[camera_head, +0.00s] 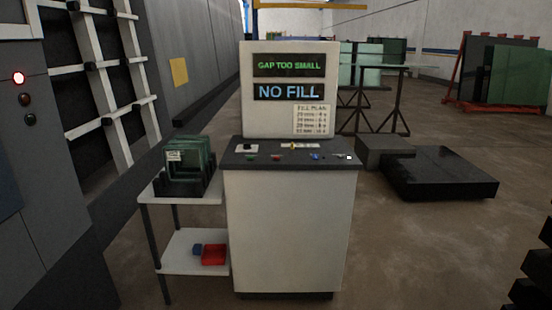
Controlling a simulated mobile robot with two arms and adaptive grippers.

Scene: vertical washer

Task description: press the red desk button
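The red desk button (277,157) is a small red spot on the dark sloped top (262,163) of the white control desk (288,225), in the middle of the head view. A small green button (250,156) is to its left and a blue control (314,156) to its right. I cannot tell whether the red button is pressed. The upright panel (290,120) behind it has screens reading "GAP TOO SMALL" (289,66) and "NO FILL" (289,92). Neither of my grippers is in view, and nothing covers the red button.
A white two-shelf stand (150,194) left of the desk holds a rack of glass samples (188,165) and a red bin (213,254). A low black platform (440,175) lies at right.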

